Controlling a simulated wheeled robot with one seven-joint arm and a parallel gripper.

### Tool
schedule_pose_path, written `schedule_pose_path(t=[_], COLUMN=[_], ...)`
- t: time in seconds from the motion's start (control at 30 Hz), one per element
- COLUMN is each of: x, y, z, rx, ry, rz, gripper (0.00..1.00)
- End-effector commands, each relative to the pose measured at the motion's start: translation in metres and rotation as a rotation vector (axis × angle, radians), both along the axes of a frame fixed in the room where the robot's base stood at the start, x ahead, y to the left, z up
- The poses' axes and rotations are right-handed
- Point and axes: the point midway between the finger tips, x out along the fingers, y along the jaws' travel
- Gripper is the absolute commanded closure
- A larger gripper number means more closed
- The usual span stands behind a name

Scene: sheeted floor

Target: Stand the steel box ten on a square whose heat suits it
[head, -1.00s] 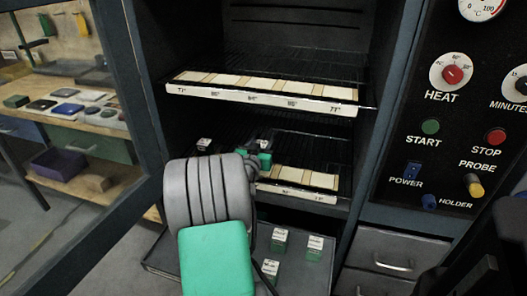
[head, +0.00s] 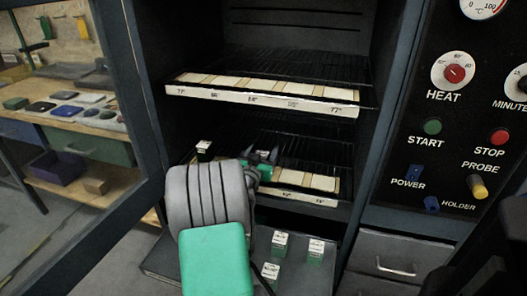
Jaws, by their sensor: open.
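My gripper (head: 263,157) is open over the front of the oven's lower shelf, largely hidden behind my own wrist. A small green patch (head: 266,172) shows just below it; I cannot tell whether this is a box or part of my gripper. A small dark box with a white top (head: 204,147) stands on the lower shelf, left of my gripper. Three green boxes with white labelled tops (head: 280,241) (head: 316,248) (head: 270,271) stand on the tray below. The labels are too small to read, so I cannot tell which is box ten. Pale squares (head: 308,181) line the lower shelf front.
The upper shelf (head: 262,97) has a row of bare pale squares above a strip with heat figures, 77 at both ends. The lower strip is unreadable. The glass door (head: 150,120) stands open at left. A control panel (head: 450,130) is at right, above drawers (head: 396,268).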

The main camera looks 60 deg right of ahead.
Motion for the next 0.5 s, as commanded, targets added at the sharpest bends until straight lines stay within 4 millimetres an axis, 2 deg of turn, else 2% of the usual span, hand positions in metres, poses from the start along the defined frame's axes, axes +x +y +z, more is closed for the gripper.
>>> schedule_pose_path(t=[0.1, 0.17, 0.5], x=[0.000, 0.000, -0.012], y=[0.000, 0.008, 0.091], z=[0.006, 0.003, 0.002], rx=[0.000, 0.001, 0.000], ry=[0.000, 0.000, 0.001], rz=[0.000, 0.003, 0.006], gripper=[0.37, 0.37, 0.37])
